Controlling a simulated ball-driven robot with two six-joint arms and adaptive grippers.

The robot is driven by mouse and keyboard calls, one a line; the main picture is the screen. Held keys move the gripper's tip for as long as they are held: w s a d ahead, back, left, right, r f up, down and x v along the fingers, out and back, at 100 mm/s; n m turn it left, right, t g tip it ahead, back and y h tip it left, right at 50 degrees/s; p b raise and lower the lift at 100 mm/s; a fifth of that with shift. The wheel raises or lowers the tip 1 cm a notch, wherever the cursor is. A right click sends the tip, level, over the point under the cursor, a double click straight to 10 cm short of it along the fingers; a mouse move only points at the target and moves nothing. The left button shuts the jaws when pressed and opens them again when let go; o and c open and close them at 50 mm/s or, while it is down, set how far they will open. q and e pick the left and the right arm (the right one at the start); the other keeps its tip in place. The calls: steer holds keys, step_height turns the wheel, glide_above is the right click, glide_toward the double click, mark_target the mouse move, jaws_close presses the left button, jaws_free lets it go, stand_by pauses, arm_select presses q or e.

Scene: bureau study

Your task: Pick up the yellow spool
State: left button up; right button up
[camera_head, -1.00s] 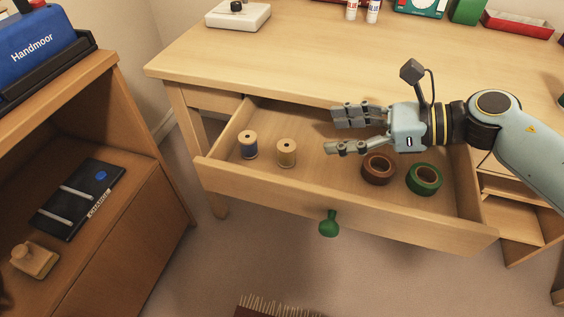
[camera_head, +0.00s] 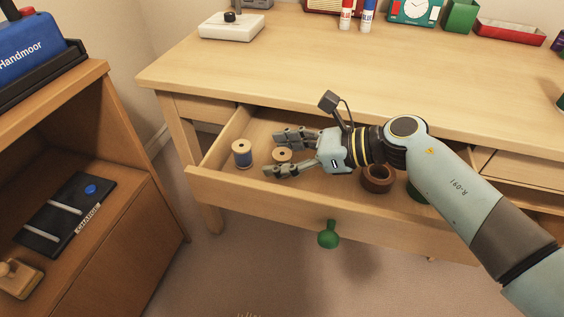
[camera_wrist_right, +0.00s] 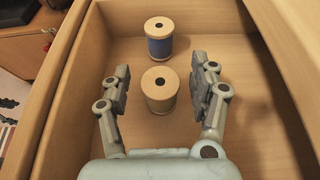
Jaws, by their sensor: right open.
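The yellow spool (camera_head: 282,155) stands upright in the open drawer (camera_head: 340,208), its lower part hidden behind my right gripper's near finger in the head view. In the right wrist view the yellow spool (camera_wrist_right: 160,90) stands between the open fingers, apart from both. My right gripper (camera_head: 283,153) is open and empty inside the drawer, its fingers pointing left on either side of the spool. It also shows in the right wrist view (camera_wrist_right: 160,82). My left gripper is not in view.
A blue spool (camera_head: 242,154) stands just left of the yellow one, beyond the fingertips; it also shows in the right wrist view (camera_wrist_right: 159,40). A brown tape roll (camera_head: 377,178) and a mostly hidden green roll (camera_head: 417,194) lie under my right arm. The drawer walls surround the gripper.

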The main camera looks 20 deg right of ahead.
steer(key=c, duration=1.1)
